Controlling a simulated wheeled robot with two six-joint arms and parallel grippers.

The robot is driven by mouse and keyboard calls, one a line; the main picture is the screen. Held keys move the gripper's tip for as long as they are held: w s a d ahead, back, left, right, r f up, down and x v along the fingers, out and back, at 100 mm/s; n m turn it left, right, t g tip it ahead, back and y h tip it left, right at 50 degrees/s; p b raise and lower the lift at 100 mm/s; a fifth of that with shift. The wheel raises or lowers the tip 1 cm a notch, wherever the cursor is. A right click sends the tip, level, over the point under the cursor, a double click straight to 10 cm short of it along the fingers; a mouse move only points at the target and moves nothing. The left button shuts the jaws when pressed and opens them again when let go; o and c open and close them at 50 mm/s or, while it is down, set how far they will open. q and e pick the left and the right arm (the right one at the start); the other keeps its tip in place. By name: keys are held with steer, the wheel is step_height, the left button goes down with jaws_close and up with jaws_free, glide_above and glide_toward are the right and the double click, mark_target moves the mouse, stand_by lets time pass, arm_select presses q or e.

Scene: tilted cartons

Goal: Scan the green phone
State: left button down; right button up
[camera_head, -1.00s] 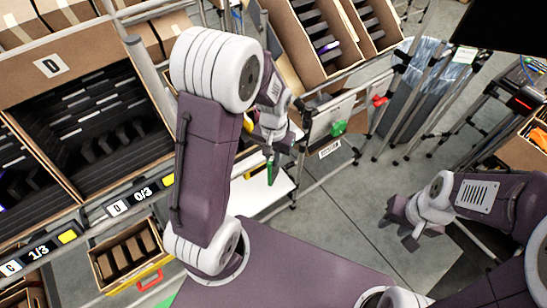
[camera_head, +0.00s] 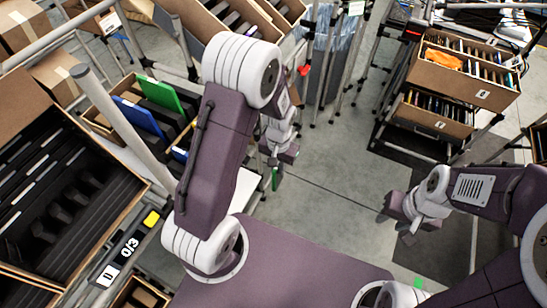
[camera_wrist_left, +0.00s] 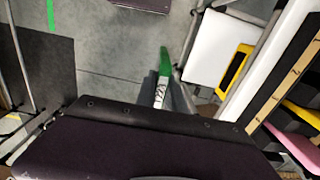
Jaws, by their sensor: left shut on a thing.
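The green phone (camera_head: 275,179) is held in my left gripper (camera_head: 277,158), seen edge-on and hanging below the fingers in the head view. In the left wrist view the green phone (camera_wrist_left: 163,66) sticks out between the dark fingers (camera_wrist_left: 162,92), with a white marked label near them. My left gripper is shut on it, and the phone is clear of any surface that I can make out. My right gripper (camera_head: 402,214) hangs over the floor at the right, with nothing seen in it. Its finger gap is too small to judge.
A white panel (camera_wrist_left: 211,47) and a yellow-framed black device (camera_wrist_left: 235,71) lie right of the phone in the left wrist view. A carton holds a green slab (camera_head: 160,95) and a blue slab (camera_head: 138,116). A shelf with cartons (camera_head: 464,81) stands back right. Open floor lies between.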

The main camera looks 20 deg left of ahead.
arm_select(q)
steer(key=a+f+b, duration=0.4)
steer(key=f+b, duration=0.1)
steer(key=f, duration=0.2)
steer(key=shift+s+a+f+b, duration=0.2)
steer(key=shift+s+f+b, duration=0.1)
steer(key=shift+s, duration=0.15)
